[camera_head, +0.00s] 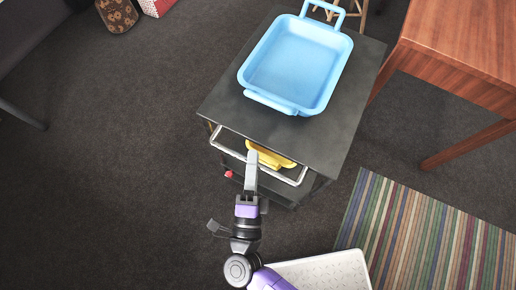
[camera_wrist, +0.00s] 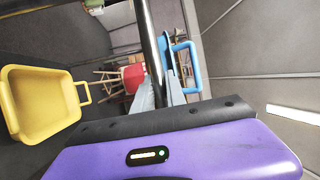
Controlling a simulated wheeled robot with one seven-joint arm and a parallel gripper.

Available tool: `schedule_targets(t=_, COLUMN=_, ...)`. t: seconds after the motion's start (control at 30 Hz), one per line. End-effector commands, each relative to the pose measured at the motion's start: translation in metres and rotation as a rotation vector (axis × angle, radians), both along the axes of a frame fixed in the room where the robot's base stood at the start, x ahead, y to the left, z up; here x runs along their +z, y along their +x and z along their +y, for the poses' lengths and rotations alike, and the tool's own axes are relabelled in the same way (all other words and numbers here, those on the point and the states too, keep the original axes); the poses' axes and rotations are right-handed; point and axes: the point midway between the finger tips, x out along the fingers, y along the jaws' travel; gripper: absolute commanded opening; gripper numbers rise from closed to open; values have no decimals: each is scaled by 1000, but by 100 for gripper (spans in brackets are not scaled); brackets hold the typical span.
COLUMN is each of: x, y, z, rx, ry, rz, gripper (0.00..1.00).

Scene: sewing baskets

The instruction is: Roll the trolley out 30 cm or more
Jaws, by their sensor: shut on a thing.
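The trolley (camera_head: 330,140) is a dark, boxy cart with a flat black top, seen in the head view. A pale metal rail (camera_head: 228,150) runs along its near side. My gripper (camera_head: 252,160) reaches this rail from the near side and is shut on it. In the wrist view the rail (camera_wrist: 149,35) runs as a dark bar down between my two grey fingers (camera_wrist: 160,92). The fingertips' exact contact is partly hidden.
A blue tray (camera_head: 245,78) sits on the trolley top; a yellow tray (camera_head: 278,158) is inside below. A wooden table (camera_head: 465,45) stands close on the right. A striped rug (camera_head: 420,235) lies near right. Dark carpet (camera_head: 110,170) is clear on the left.

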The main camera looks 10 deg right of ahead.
Motion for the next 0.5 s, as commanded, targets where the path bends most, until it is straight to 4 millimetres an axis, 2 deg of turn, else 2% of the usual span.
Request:
schedule_targets(t=0.4, x=-2, y=-2, z=2, rx=3, ry=-1, rz=3, gripper=0)
schedule_targets(t=0.43, x=-2, y=-2, z=2, rx=3, ry=-1, rz=3, gripper=22)
schedule_targets(t=0.5, x=-1, y=-2, z=2, rx=2, ry=-1, rz=3, gripper=36)
